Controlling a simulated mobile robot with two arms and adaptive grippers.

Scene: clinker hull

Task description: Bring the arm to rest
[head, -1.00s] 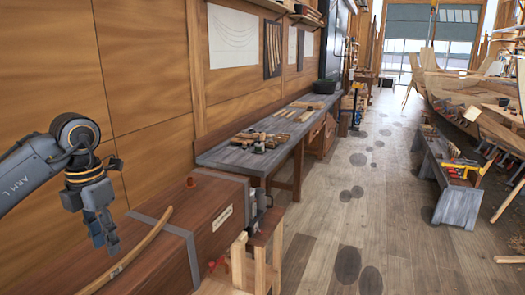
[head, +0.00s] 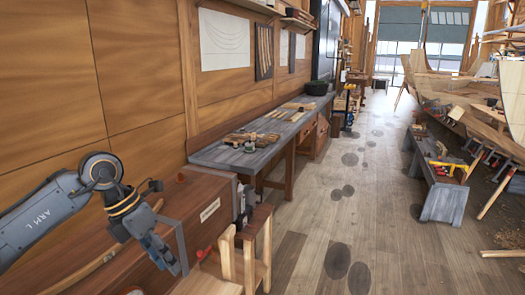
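My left arm comes in from the left edge, and its gripper (head: 172,264) hangs over the reddish-brown wooden chest (head: 203,216). The gripper points down and to the right. Its fingers are seen close together from the side, and I cannot tell whether they are open or shut. I see nothing held in it. A curved wooden strip (head: 88,270) lies on the chest to the left of the gripper, apart from it. My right gripper is not in view.
A wooden stand (head: 250,252) with tools is just right of the chest. A grey workbench (head: 235,155) with tools runs along the left wall. A low grey bench (head: 440,200) and a boat hull (head: 450,90) stand at right. The floor between is clear, with dark spots.

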